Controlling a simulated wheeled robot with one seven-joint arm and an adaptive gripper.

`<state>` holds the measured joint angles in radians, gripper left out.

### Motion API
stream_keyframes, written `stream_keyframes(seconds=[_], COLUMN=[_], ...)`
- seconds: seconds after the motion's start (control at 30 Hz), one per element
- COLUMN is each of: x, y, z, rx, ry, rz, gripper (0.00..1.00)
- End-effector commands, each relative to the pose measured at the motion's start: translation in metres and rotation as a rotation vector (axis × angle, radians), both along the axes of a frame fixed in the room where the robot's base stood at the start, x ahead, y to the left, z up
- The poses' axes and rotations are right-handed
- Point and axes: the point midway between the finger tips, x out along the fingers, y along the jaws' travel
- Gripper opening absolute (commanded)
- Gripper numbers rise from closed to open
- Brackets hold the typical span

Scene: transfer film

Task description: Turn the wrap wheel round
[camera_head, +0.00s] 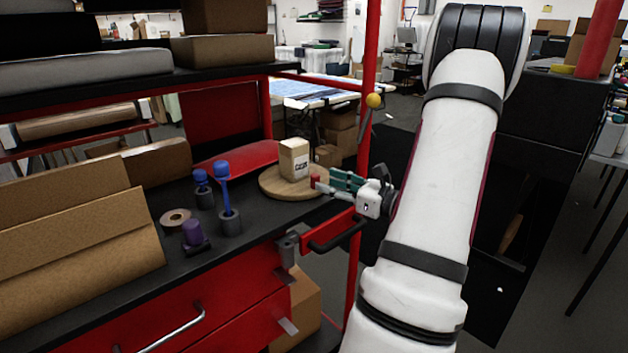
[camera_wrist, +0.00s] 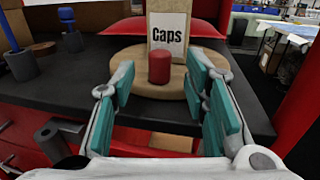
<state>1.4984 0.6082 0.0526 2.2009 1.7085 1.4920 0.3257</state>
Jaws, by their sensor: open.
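The wrap wheel is a round wooden disc (camera_head: 268,186) lying flat on the dark shelf; it also shows in the wrist view (camera_wrist: 142,82). A beige box marked "Caps" (camera_head: 294,159) stands on it, also in the wrist view (camera_wrist: 168,28). A short red peg (camera_head: 315,181) stands up near the wheel's front edge, and in the wrist view (camera_wrist: 159,67) it is in front of the box. My gripper (camera_head: 338,183) is open, with teal finger pads. In the wrist view (camera_wrist: 160,90) the peg shows between the fingers, apart from both pads.
Left of the wheel stand blue-topped tools in grey holders (camera_head: 228,218) and a tape roll (camera_head: 175,220). Cardboard boxes fill the left.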

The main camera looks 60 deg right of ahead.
Motion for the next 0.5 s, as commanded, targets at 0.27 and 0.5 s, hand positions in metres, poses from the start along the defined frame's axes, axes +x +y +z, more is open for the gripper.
stream_keyframes(seconds=[0.27,0.5], x=[0.042,0.053], y=[-0.001,-0.002], z=[0.000,0.000], rx=[-0.002,0.000], ry=[0.000,0.000], rz=[0.002,0.001], gripper=[0.41,0.41])
